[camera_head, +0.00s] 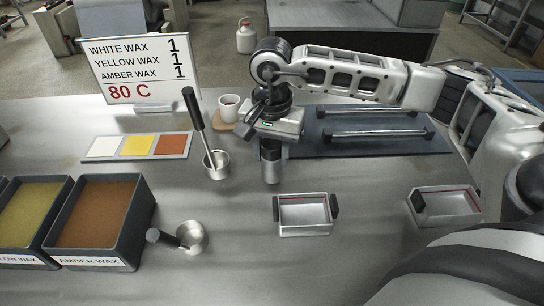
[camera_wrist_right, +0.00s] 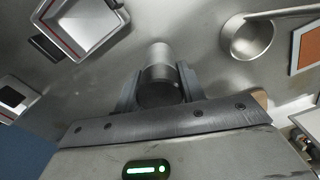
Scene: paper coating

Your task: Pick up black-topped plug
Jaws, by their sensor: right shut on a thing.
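The black-topped plug (camera_head: 271,169) is a short metal cylinder below my right gripper (camera_head: 270,146), near the middle of the table. Its dark top is partly hidden by the gripper. In the right wrist view the plug (camera_wrist_right: 158,62) sits between the two fingers of my right gripper (camera_wrist_right: 159,88), which are shut on it. The plug looks upright; I cannot tell whether its base touches the table. My left gripper is not in view.
A metal cup with a long-handled tool (camera_head: 197,112) stands just left of the plug. A rectangular metal tray (camera_head: 305,231) lies in front, another (camera_head: 450,214) to the right. A dark mat with two bars (camera_head: 410,146) lies behind right. A small ladle (camera_head: 190,236) is front left.

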